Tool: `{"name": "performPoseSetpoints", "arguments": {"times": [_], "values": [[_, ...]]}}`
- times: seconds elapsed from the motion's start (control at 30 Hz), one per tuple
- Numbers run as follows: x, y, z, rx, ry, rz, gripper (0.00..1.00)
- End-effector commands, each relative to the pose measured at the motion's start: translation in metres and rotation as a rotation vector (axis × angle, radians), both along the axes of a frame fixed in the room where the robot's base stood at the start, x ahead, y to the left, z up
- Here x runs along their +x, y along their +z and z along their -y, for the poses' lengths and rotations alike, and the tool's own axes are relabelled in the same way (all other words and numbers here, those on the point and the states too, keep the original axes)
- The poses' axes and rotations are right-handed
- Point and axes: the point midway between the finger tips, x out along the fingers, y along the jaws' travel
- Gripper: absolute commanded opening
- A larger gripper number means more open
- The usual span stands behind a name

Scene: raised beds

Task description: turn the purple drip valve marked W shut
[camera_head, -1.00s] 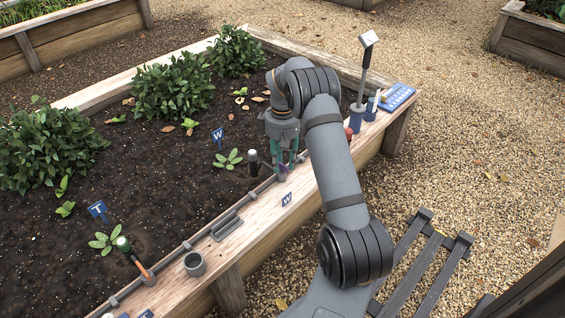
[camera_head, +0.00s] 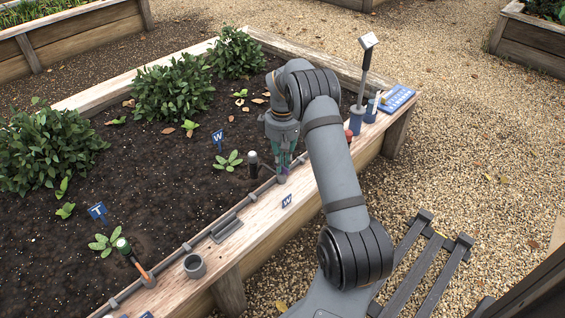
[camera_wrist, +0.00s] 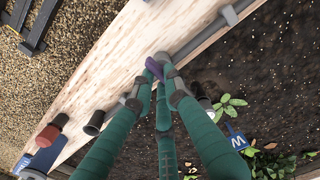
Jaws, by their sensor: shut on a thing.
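The purple drip valve (camera_wrist: 153,67) is at my fingertips in the wrist view, low over the bed's rim. In the head view only a trace of purple (camera_head: 284,171) shows between the fingers. My gripper (camera_head: 283,174) points down with its green fingers closed on the valve's handle; in the wrist view the grey fingertips (camera_wrist: 161,72) sit on both sides of it.
A grey drip pipe (camera_head: 210,228) runs along the rim's inner edge. A blue W stake (camera_head: 217,135) stands in the soil. A grey cup (camera_head: 194,265) is to the left; a red-topped thing (camera_head: 348,135) and a blue holder (camera_head: 356,120) with a tall tool stand to the right.

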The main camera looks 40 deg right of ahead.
Motion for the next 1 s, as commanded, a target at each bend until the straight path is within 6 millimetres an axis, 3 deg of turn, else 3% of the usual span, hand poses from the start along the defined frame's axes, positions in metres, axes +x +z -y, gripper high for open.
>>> {"name": "performPoseSetpoints", "arguments": {"times": [0.43,1.0], "values": [[-0.0001,0.0009,-0.0007,0.001,-0.131,0.000,0.00],[-0.0019,0.0008,-0.0014,0.000,-0.650,0.001,0.00]]}}
